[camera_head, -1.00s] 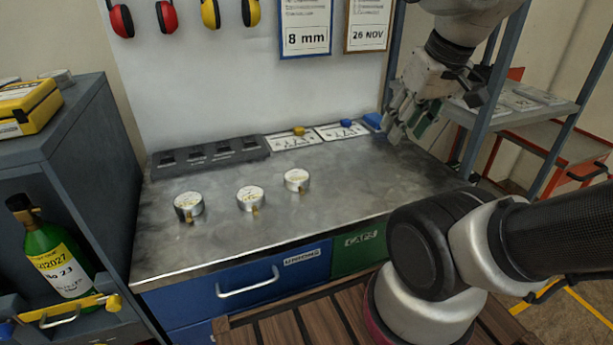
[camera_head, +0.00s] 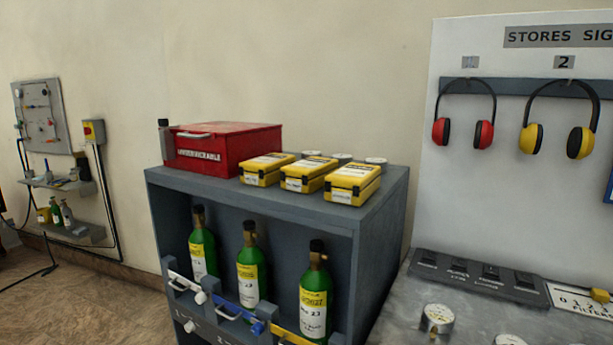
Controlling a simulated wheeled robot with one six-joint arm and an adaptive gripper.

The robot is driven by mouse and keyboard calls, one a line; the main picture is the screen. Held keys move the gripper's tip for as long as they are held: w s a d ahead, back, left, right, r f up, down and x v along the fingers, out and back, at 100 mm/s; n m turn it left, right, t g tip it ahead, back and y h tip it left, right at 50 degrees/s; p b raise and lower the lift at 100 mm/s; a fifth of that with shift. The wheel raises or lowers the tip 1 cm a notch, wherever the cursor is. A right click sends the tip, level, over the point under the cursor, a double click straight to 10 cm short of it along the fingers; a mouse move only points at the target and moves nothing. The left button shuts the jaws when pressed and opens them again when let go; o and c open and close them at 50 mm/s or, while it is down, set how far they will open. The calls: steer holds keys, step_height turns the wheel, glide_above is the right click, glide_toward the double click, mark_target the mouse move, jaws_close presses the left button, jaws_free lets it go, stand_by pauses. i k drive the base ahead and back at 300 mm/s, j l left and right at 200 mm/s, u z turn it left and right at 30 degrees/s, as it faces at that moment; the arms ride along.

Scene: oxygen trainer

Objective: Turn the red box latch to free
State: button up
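The red box (camera_head: 255,142) sits on top of the grey cabinet (camera_head: 385,212), towards its left end. Its front carries a white label that seems to read "UNSERVICEABLE". The lid looks shut. My gripper is not in this view.
Several yellow cases (camera_head: 352,184) stand right of the red box, with small round gauges behind. Green cylinders (camera_head: 313,300) stand in the cabinet below, behind coloured bars. A metal bench (camera_head: 400,312) adjoins at right. Floor (camera_head: 85,300) shows clear at left.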

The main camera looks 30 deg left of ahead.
mark_target(163, 124)
steer(key=k+j+u, duration=0.2)
steer(key=k, duration=0.45)
steer(key=l+u, duration=0.15)
steer(key=u, duration=0.25)
steer(key=i+l+u, duration=0.1)
steer(key=u, duration=0.25)
steer(key=l+u, duration=0.25)
steer(key=u, duration=0.15)
steer(key=l+u, duration=0.15)
steer(key=u, duration=0.25)
steer(key=i+l, duration=0.2)
steer(key=i, duration=0.25)
steer(key=k+z, duration=0.1)
steer(key=k, duration=0.4)
steer(key=i+j+z, duration=0.15)
steer(key=z, duration=0.3)
steer(key=i+j+z, duration=0.1)
steer(key=j+z, duration=0.15)
steer(key=z, duration=0.2)
steer(key=i+j+z, duration=0.15)
steer(key=j+z, duration=0.15)
steer(key=j, duration=0.55)
steer(key=j+z, duration=0.35)
steer(key=j, duration=0.55)
steer(key=j+z, duration=0.1)
steer(key=j, duration=2.55)
steer(key=k+j, duration=0.2)
